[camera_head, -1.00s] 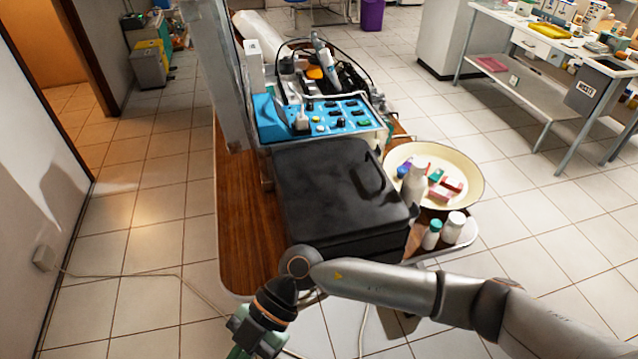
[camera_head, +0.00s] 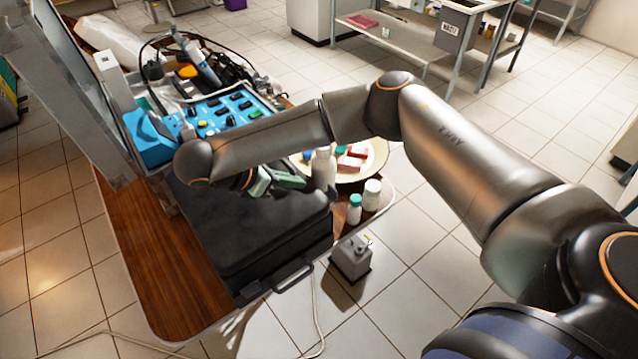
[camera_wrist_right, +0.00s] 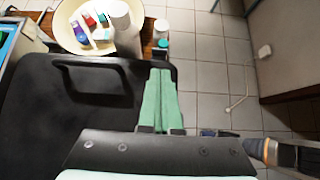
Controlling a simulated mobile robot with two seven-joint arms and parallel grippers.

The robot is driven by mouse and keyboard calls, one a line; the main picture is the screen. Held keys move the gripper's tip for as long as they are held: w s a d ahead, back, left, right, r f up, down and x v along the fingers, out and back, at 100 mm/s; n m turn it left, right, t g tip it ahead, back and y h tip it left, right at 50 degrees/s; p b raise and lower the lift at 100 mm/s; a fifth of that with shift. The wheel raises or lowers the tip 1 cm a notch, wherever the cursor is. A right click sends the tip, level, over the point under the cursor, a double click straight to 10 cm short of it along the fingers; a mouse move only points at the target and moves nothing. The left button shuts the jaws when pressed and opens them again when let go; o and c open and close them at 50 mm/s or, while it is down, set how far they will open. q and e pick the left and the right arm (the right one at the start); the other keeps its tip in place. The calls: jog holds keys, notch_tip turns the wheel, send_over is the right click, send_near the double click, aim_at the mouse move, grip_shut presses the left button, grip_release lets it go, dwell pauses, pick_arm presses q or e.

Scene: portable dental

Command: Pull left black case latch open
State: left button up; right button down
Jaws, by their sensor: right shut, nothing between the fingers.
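The black case (camera_head: 255,232) stands shut on the wooden trolley top, with a handle or bail (camera_head: 291,279) on its near side. I cannot make out the left latch. In the right wrist view the case lid (camera_wrist_right: 60,115) fills the left side and its lid handle (camera_wrist_right: 95,75) shows; in the head view my arm hides that handle. My right gripper (camera_head: 290,180) has pale green fingers and is over the far right part of the case. In the wrist view the fingers (camera_wrist_right: 163,80) are together and empty, over the lid's right edge. My left gripper is not in view.
A blue control panel (camera_head: 225,108) stands behind the case. A cream basin (camera_head: 377,158) with small boxes, a white bottle (camera_head: 323,168) and two small bottles (camera_head: 355,208) are close on the right. Bare wood (camera_head: 150,250) lies left of the case.

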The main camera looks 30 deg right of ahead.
jog(key=shift+d+f, duration=0.3)
jog(key=shift+f, duration=0.1)
jog(key=b, duration=0.1)
send_near(332, 189)
jog(key=x, duration=0.4)
jog(key=shift+d+f, duration=0.2)
jog(key=shift+d, duration=0.05)
jog(key=shift+w+d+f, duration=0.1)
jog(key=shift+d+f, duration=0.35)
jog(key=shift+f, duration=0.05)
